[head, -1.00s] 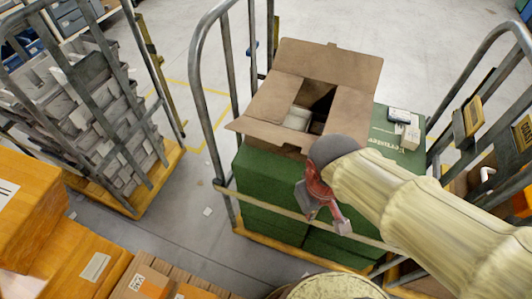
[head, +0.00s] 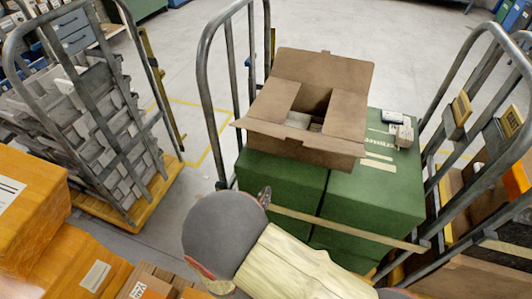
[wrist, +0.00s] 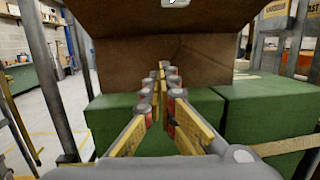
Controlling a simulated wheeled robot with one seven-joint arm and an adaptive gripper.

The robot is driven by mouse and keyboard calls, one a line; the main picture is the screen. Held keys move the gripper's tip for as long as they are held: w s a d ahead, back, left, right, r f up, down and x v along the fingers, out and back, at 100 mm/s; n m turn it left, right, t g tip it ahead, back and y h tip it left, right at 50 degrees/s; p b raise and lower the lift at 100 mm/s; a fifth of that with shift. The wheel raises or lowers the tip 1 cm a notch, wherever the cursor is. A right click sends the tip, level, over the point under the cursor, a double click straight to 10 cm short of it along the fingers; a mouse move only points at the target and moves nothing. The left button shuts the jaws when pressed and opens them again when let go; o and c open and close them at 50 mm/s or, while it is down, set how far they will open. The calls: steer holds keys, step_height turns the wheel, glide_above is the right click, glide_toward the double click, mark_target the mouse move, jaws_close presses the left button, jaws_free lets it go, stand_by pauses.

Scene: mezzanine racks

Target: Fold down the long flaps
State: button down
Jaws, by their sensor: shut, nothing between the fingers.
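An open cardboard box (head: 352,146) sits on green crates. Its far long flap (head: 322,68) stands up and leans back. Its near long flap (head: 295,133) sticks outward over the front. The short flaps (head: 277,100) lie folded inward at left and right, with a gap between them showing pale contents. My gripper (head: 264,196) is in front of the box, lower than the near flap. In the wrist view the shut, empty fingers (wrist: 162,72) point at the box's front wall (wrist: 120,62), under the overhanging near flap (wrist: 180,18). Whether the tips touch the box I cannot tell.
Green crates (head: 375,195) carry the box inside a roll cage with grey tube sides (head: 204,85) and a strap (head: 345,228) across the front. Small boxes (head: 401,134) lie right of the carton. Orange boxes (head: 35,205) stand at the left front.

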steer(key=a+r+n+t+y, duration=0.1)
steer(key=a+r+t, duration=0.1)
steer(key=a+r, duration=0.1)
steer(key=b, duration=0.2)
glide_toward(271, 132)
steer(key=w+d+f, duration=0.2)
steer(key=w+f, duration=0.2)
steer(key=r, duration=0.2)
steer(key=w+r, duration=0.1)
steer(key=r, duration=0.1)
steer(key=shift+w, duration=0.2)
steer(key=shift+a+r+p, duration=0.15)
steer(key=shift+r+p, duration=0.25)
steer(key=shift+p, duration=0.1)
steer(key=shift+g, duration=0.3)
steer(key=shift+w+r+p, duration=0.1)
steer(key=shift+p, duration=0.3)
steer(key=shift+r, duration=0.1)
